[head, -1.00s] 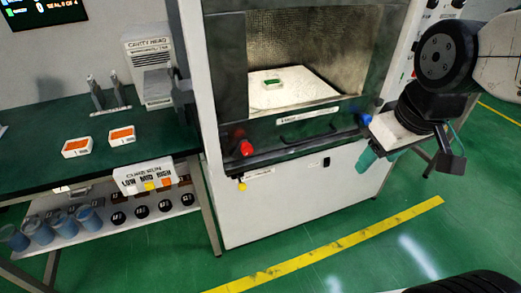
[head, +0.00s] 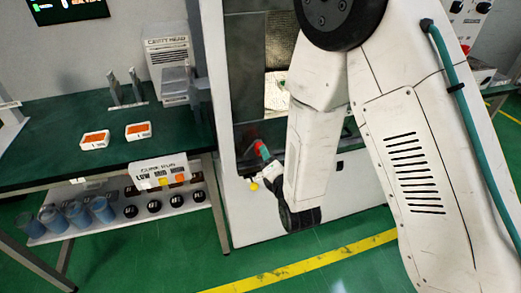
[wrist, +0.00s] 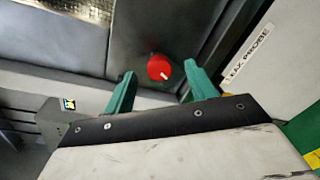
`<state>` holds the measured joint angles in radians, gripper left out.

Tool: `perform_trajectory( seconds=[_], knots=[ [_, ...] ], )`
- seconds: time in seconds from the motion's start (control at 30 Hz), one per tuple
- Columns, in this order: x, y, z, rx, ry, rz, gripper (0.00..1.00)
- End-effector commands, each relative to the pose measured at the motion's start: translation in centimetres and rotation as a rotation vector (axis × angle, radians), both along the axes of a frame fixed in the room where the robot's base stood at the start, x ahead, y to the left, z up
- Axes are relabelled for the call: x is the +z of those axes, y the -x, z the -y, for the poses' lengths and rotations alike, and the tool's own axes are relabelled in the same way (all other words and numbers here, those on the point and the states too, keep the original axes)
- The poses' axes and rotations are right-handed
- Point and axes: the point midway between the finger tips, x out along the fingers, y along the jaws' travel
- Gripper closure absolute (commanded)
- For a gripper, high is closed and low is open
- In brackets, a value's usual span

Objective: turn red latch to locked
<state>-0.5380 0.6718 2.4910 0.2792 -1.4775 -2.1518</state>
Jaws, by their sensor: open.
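The red latch (wrist: 159,68) is a round red knob with a white mark, on a dark panel in the wrist view. In the head view the red latch (head: 258,144) is at the lower left of the machine's front, partly hidden by my gripper. My gripper (wrist: 160,71) is open with two teal fingers, one on each side of the knob in the picture. The knob appears just beyond the fingertips, and I cannot tell whether they touch it. In the head view, a teal fingertip of my gripper (head: 265,153) shows right beside the red latch.
My arm hides much of the white machine (head: 240,210). A yellow knob (head: 253,186) sits below the latch. A green bench (head: 60,165) with two orange-filled trays stands at left, with blue cups (head: 78,214) on its lower shelf. A probe label (wrist: 250,50) is right of the knob.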

Motion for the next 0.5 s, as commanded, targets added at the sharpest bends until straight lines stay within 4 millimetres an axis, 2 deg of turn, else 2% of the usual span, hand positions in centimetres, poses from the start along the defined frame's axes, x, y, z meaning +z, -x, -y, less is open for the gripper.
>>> perform_trajectory(
  seconds=[0.03, 0.13, 0.27, 0.5],
  knots=[
    [-0.8, 0.6, -0.4, 0.015, 0.05, 0.041, 0.44],
    [-1.2, 1.3, -0.7, 0.027, 0.122, 0.116, 0.44],
    [-1.3, 1.4, -1.0, 0.033, 0.16, 0.159, 0.44],
    [-1.2, -2.0, -1.9, 0.031, 0.161, 0.164, 0.44]
  ],
)
